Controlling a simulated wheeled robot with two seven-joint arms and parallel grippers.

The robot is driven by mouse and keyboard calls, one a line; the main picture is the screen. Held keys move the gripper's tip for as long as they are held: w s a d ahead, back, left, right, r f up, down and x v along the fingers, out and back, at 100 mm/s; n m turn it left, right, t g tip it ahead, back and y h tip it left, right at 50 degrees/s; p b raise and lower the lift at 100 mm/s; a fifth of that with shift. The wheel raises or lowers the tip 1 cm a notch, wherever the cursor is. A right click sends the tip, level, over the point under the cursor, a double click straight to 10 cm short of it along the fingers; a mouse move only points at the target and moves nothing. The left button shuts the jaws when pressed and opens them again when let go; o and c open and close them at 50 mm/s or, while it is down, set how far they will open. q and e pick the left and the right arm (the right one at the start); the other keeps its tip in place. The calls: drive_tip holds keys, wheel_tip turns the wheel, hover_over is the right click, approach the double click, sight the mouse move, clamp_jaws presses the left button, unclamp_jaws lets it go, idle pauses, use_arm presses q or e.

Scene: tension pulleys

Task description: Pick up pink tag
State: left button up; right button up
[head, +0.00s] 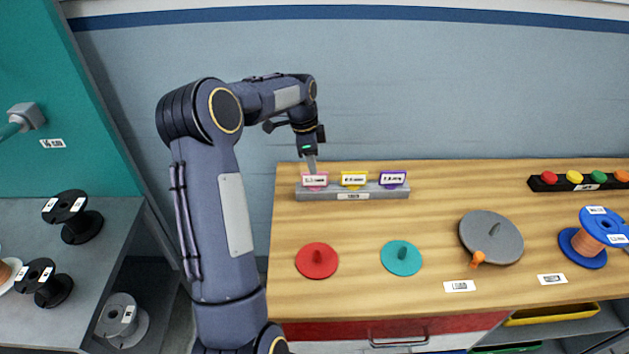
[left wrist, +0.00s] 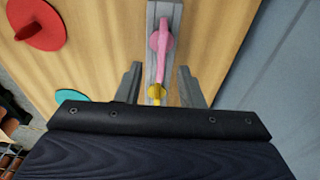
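The pink tag (head: 314,181) stands in a grey rack (head: 352,194) at the back left of the wooden table, left of a yellow tag (head: 354,179) and a purple tag (head: 392,179). My left gripper (head: 311,165) points down just above the pink tag. In the left wrist view the pink tag (left wrist: 161,45) stands upright in the rack, ahead of the open fingers of my left gripper (left wrist: 160,85). The yellow tag (left wrist: 156,92) lies between the fingers in that picture. I cannot tell whether anything touches. My right gripper is not in view.
A red disc (head: 317,261), a teal disc (head: 402,258) and a grey disc (head: 491,238) lie in front of the rack. A blue spool (head: 583,249) and a black button bar (head: 545,184) are at the right. A wall stands behind the table.

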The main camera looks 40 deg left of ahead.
sight(314, 182)
use_arm(q)
drive_tip(key=f, duration=0.5)
drive_tip(key=shift+w+d+f+p, duration=0.2)
drive_tip(key=shift+w+f+p, duration=0.1)
drive_tip(key=shift+f+p, duration=0.1)
clamp_jaws()
